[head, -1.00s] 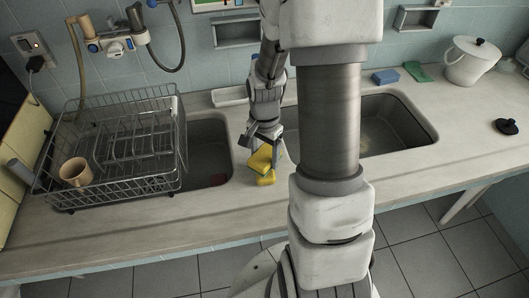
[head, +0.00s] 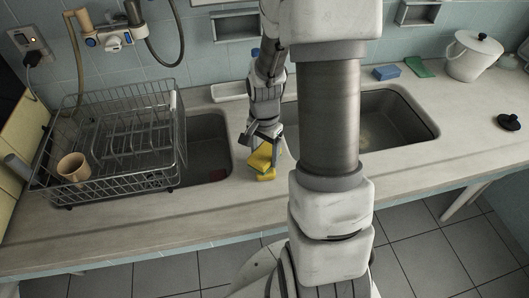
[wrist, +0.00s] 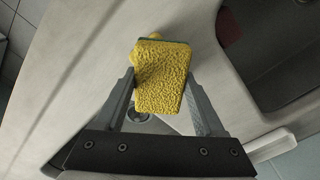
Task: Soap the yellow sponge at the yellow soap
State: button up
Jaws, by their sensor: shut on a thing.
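The yellow sponge (head: 260,157), with a thin green edge, is held in my gripper (head: 262,142) on the counter strip between the two sinks. In the wrist view the sponge (wrist: 161,78) sits between the two fingers of my gripper (wrist: 163,92), which is shut on it. The yellow soap (head: 265,175) lies on the counter under and just in front of the sponge in the head view. The two overlap there, and I cannot tell whether they touch.
A wire dish rack (head: 120,145) with a tan mug (head: 73,166) stands at left over the left sink (head: 207,150). The right sink (head: 400,122) lies behind my arm. A blue sponge (head: 387,72), green pad (head: 419,67) and white pot (head: 472,57) stand at the back right.

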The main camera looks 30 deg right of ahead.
aim_at(264, 153)
jog(key=shift+f+b, duration=0.45)
jog(key=shift+f, duration=0.15)
dwell(1.2)
jog(key=shift+r+p, duration=2.7)
jog(key=shift+r, duration=0.9)
jog(key=w+a+n, duration=0.6)
jog(key=a+n, duration=0.4)
jog(key=n, duration=0.2)
jog(key=shift+w+a+f+n, duration=0.3)
jog(key=shift+f+n, duration=0.1)
jog(key=shift+f, duration=0.05)
